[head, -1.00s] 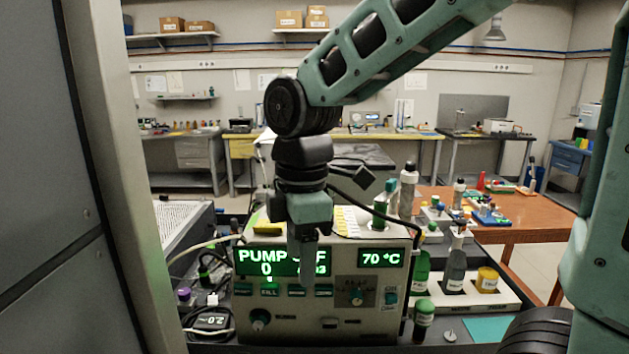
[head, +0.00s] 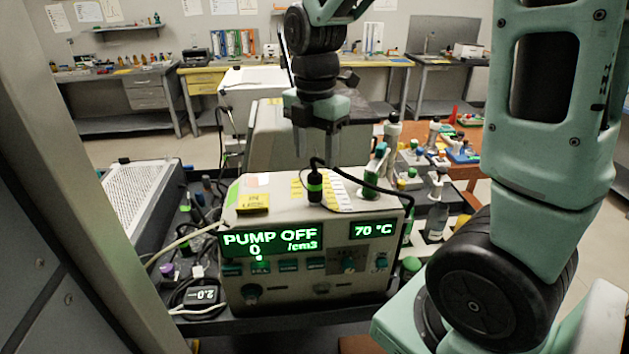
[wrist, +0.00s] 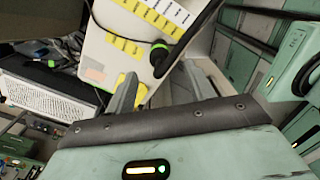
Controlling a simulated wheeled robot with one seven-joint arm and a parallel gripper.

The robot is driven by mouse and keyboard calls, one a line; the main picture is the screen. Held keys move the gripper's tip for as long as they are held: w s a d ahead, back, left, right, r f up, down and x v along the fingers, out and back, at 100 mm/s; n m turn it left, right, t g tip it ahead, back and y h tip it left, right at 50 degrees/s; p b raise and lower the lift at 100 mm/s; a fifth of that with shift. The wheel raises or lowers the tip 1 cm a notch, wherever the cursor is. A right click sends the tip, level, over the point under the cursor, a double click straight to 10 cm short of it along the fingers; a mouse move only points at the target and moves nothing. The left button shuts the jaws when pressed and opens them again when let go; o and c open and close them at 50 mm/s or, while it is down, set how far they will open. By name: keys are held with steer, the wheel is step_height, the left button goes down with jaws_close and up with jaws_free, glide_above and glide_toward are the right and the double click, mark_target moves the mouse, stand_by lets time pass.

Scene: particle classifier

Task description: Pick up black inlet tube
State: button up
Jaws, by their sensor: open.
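The black inlet tube (head: 314,188) has a short dark cylindrical end with a bright green band. It stands upright at the top of the pump unit (head: 240,285), and a black hose curves from it to the right. The tube end also shows in the wrist view (wrist: 159,55), just beyond and between the finger ends. My gripper (head: 315,150) is open and empty, fingers pointing down, above the tube in the head picture. A gap shows between them, but the exact depth is hard to tell. In the wrist view, the fingers (wrist: 160,80) are spread apart.
A yellow label block (head: 253,203) and yellow stickers lie on the pump's top. Bottles and a rack (head: 437,215) stand to the right. A white perforated box (head: 145,205) and cables are on the left. My upper arm fills the right side.

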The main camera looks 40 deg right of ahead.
mark_target(315, 173)
steer(key=shift+f+p, duration=1.2)
steer(key=shift+f, duration=2.8)
steer(key=shift+c, duration=0.3)
steer(key=c, duration=0.9)
